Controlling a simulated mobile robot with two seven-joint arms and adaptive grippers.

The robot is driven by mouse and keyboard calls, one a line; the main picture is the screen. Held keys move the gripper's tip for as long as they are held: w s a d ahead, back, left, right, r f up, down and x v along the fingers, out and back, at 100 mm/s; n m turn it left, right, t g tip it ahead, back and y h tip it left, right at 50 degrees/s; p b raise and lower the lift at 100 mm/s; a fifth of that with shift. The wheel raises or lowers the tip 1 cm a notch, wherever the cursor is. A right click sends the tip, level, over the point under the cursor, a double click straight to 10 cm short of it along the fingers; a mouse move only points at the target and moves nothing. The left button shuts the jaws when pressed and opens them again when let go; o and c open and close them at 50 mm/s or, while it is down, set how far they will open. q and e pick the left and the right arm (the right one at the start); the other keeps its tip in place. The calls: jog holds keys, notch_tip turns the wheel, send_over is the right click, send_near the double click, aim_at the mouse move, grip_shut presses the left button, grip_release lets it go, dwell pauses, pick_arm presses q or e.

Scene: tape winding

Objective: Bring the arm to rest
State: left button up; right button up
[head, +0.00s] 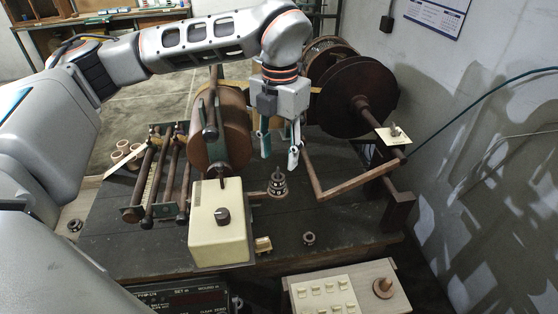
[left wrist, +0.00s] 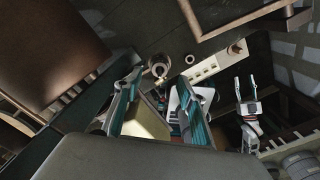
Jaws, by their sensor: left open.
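My left gripper (head: 279,158) is open with nothing between its fingers. It hangs fingers down over the dark bench, right of the brown drum (head: 228,125) and above the small dark stepped cone (head: 277,184). It is apart from both. In the left wrist view its two fingers (left wrist: 160,80) stand well apart. My right gripper (left wrist: 247,90) shows small at the right of that view, its fingers apart and empty. It is not seen in the head view.
The workbench (head: 110,222) bears a cream box with a knob (head: 218,222), a roller rack (head: 155,185) and an angled wooden bar (head: 345,185). A large brown reel (head: 350,92) stands behind right. A cream switch panel (head: 325,294) is in front. A wall closes the right side.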

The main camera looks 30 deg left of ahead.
pick_arm(q)
notch_tip(320, 180, up, 9)
jog(key=shift+f, duration=0.2)
dwell(0.3)
notch_tip(320, 180, down, 12)
jog(key=shift+r, duration=0.1)
jog(key=shift+r+p, duration=0.35)
jog(key=shift+r, duration=0.05)
dwell(0.4)
